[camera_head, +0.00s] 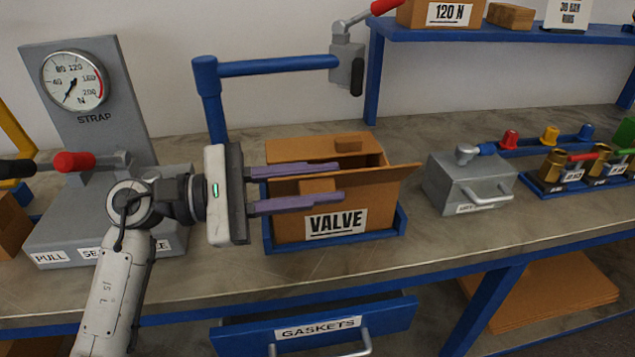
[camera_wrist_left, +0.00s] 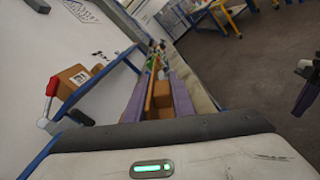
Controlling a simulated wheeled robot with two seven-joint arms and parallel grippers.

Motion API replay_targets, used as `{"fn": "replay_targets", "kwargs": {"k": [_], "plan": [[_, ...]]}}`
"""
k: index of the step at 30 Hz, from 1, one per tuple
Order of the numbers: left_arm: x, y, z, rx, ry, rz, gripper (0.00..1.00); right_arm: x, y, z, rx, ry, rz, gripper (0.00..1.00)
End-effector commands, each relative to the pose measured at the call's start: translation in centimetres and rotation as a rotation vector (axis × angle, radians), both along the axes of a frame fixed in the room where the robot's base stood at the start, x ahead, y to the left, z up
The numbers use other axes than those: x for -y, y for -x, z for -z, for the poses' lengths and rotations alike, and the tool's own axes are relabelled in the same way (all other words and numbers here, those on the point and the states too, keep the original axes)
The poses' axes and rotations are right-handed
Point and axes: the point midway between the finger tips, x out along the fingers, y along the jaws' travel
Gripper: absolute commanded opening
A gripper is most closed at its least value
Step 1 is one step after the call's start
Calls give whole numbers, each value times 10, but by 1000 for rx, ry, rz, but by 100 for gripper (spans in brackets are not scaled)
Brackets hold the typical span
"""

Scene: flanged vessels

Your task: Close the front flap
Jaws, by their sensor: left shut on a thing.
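The brown cardboard box labelled VALVE (camera_head: 290,228) sits in a blue tray (camera_head: 398,222) on the bench in the head view. Its front flap (camera_head: 385,178) stands raised and tilted along the near side, with a block-like tab (camera_head: 318,185). My left gripper (camera_head: 341,181) comes in from the left with its purple fingers either side of this tab, shut on the flap. The wrist view also shows the flap (camera_wrist_left: 154,90) between the fingers. A back panel with a small tab (camera_head: 348,143) lies behind. My right gripper (camera_wrist_left: 304,95) shows only partly at the wrist view's right edge.
A blue post with a horizontal arm (camera_head: 280,67) rises behind the box. A strap gauge stand (camera_head: 90,110) is at left. A grey metal box (camera_head: 470,182) stands at right, with bare bench between. A GASKETS drawer (camera_head: 315,325) juts out below.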

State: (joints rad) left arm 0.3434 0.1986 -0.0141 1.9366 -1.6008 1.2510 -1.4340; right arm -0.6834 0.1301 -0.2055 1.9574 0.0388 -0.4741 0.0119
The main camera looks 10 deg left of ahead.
Motion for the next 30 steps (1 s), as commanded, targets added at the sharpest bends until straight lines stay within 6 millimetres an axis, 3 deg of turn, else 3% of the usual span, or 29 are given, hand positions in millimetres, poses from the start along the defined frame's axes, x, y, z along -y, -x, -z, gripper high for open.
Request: {"fn": "replay_targets", "kwargs": {"k": [14, 30], "plan": [[-2, -5, -4, -84, 24, 0, 0, 0, 2, 0, -4, -1, 0, 0], [-10, -29, -19, -444, 141, -1, 0, 4, 2, -5, -3, 2, 7, 0]]}}
